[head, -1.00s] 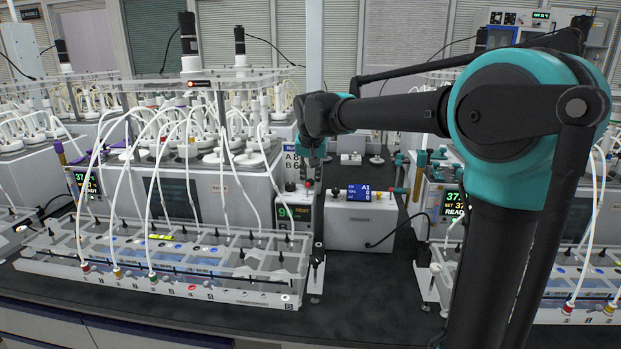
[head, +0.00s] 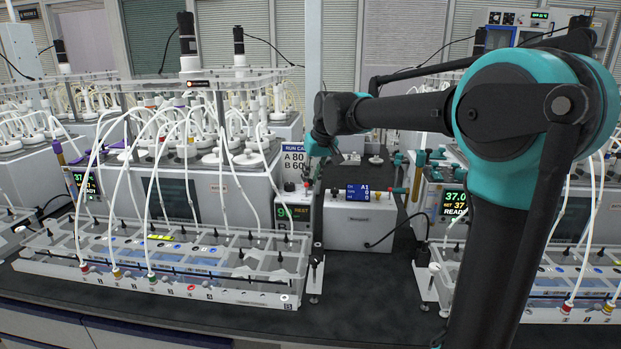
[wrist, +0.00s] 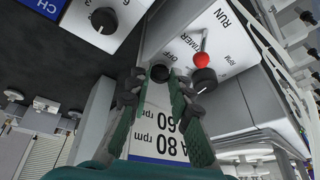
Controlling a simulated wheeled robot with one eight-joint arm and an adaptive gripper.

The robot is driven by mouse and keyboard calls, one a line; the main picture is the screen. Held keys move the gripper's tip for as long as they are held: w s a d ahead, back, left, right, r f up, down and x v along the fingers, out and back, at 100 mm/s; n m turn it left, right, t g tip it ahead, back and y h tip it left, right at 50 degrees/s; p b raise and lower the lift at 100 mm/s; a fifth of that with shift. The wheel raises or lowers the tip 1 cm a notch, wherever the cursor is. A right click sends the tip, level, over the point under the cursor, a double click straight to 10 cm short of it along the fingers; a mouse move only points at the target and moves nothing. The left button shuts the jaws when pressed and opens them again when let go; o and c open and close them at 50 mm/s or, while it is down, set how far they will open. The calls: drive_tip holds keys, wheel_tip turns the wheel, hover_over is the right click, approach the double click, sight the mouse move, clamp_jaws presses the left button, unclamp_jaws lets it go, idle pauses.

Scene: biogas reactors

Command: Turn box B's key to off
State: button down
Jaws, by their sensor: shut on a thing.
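Box B (head: 294,214), with a green lit display, stands behind the clear tray in the head view. In the wrist view its grey top panel (wrist: 222,50) shows the words RUN and TIMER, a red-tipped lever (wrist: 201,60) and a black knob (wrist: 204,81). My gripper (wrist: 158,82) points at this panel's edge, its teal fingers shut on a small dark round piece (wrist: 158,72), apparently the key's head. The fingertips hide how the key is turned.
A run card (head: 295,160) stands behind box B. The clear tray (head: 160,250) with tubes is in front. Bench is clear at centre front.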

drive_tip(key=shift+w+d+n+g+y, duration=0.1)
drive_tip(key=shift+n+g+y, duration=0.25)
drive_tip(key=shift+n, duration=0.75)
drive_tip(key=shift+w+n+g+y, duration=0.1)
drive_tip(key=shift+n+g+y, duration=0.2)
drive_tip(key=shift+n, duration=0.8)
drive_tip(key=c, duration=1.4)
unclamp_jaws()
drive_tip(key=shift+o, duration=0.2)
drive_tip(key=shift+r, duration=0.1)
drive_tip(key=v, duration=0.8)
drive_tip(key=shift+c, duration=0.4)
